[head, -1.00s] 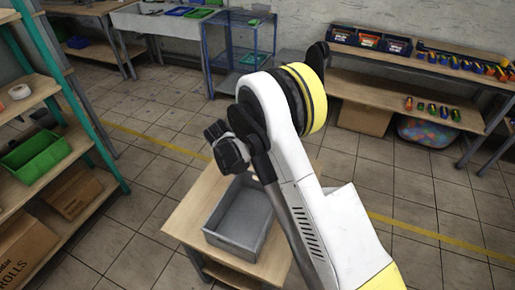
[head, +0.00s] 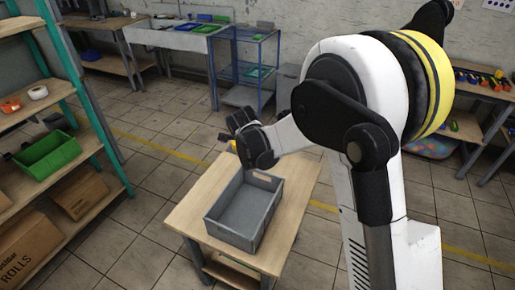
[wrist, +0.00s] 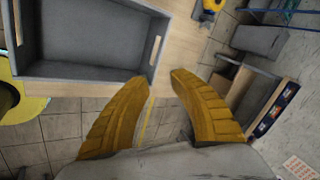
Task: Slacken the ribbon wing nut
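I cannot make out a ribbon wing nut in either view. My gripper (wrist: 162,79) is open and empty, its two ribbed yellow fingers apart at the tips. In the wrist view, a small yellow-and-dark thing (wrist: 209,11) lies beyond the fingertips, cut by the top edge; I cannot tell what it is. A grey open crate (wrist: 88,73) is to the left of the fingers. In the head view, the dark end of my arm hangs near the far left side of this crate (head: 262,204), and the fingers cannot be made out.
The crate stands on a wooden table (head: 288,203). Shelves at the left hold a green bin (head: 48,153), tape rolls (head: 38,93) and cardboard boxes (head: 79,194). A blue rack (head: 247,75) and benches line the back wall. Tiled floor around the table is open.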

